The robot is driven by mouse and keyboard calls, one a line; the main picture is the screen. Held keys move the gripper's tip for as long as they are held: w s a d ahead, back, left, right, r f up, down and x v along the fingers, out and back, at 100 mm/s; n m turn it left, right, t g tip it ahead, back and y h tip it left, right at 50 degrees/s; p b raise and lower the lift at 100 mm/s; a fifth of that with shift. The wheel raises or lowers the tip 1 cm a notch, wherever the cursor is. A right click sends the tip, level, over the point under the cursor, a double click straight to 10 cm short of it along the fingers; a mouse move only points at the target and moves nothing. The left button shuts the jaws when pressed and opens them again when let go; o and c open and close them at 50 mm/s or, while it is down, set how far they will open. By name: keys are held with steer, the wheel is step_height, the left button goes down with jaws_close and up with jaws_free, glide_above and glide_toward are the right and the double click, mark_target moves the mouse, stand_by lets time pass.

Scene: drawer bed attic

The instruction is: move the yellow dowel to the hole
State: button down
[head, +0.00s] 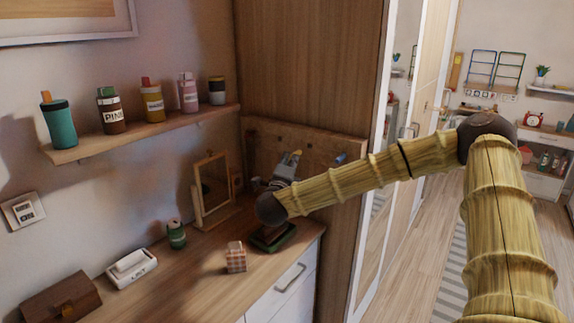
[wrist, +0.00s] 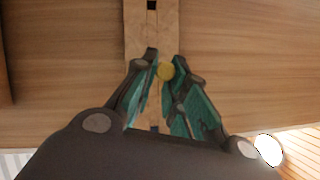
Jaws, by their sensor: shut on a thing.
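The yellow dowel (wrist: 166,71) shows as a round yellow end between the fingertips of my gripper (wrist: 161,66) in the wrist view. The gripper is shut on it. In the head view my gripper (head: 286,166) is in front of a wooden board (head: 318,144), with a small bit of yellow at its tip. Another dark spot shows lower down between the fingers. I cannot tell whether the dowel touches the board.
A blue peg (head: 340,158) sticks out at the board's right. A shelf (head: 148,136) holds several bottles.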

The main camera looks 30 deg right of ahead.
steer(key=shift+w+d, duration=0.3)
steer(key=shift+d, duration=0.45)
steer(key=shift+w+d, duration=0.25)
steer(key=shift+d, duration=0.45)
steer(key=shift+w+d, duration=0.3)
steer(key=shift+d, duration=0.45)
steer(key=shift+b, duration=1.25)
steer(key=shift+w+d+b, duration=0.1)
steer(key=shift+w+d, duration=0.25)
steer(key=shift+d, duration=0.5)
steer(key=shift+w+d+b, duration=0.15)
steer(key=shift+w+d, duration=0.15)
steer(key=shift+d, duration=0.5)
steer(key=shift+w+d+b, duration=0.1)
steer(key=shift+w+d, duration=0.25)
steer(key=shift+d, duration=0.5)
stand_by(0.8)
steer(key=c, duration=1.4)
jaws_free()
steer(key=shift+o, duration=0.2)
steer(key=v, duration=1.2)
